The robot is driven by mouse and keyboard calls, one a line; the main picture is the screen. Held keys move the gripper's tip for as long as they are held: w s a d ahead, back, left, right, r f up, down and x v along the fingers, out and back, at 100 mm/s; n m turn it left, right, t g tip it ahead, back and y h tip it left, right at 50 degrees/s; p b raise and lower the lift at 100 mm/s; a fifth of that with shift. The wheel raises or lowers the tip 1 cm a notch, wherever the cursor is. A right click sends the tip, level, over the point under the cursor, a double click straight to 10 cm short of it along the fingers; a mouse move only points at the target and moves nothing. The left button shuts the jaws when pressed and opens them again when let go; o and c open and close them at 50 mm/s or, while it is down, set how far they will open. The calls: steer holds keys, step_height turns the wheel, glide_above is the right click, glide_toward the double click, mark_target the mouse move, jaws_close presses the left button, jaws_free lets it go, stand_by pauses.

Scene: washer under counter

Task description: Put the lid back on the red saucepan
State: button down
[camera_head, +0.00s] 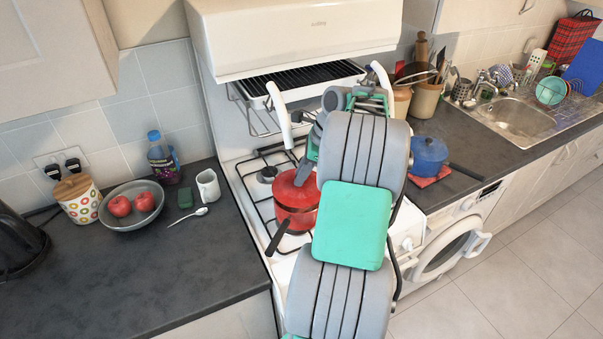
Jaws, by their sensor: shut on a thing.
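The red saucepan (297,219) stands on the gas hob, its dark handle pointing toward the front left. The red lid (286,190) is at the top of the saucepan, looking slightly tilted. I cannot tell whether it rests on the rim or is held just above it. My gripper (303,172) reaches down from the upper right and is shut on the lid near its knob. My own arm covers the right side of the saucepan and lid and much of the hob.
A blue pan (428,155) sits on a red mat on the right counter, its handle pointing right. On the left counter are a bowl (132,218) with red apples, a white jug (208,186), a spoon (188,217) and a bottle (162,160). The raised grill (300,82) overhangs the hob.

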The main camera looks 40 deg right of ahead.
steer(key=c, duration=1.1)
jaws_free()
steer(key=shift+o, duration=0.2)
steer(key=o, duration=0.4)
steer(key=shift+r, duration=0.1)
steer(key=shift+r, duration=3.45)
jaws_close()
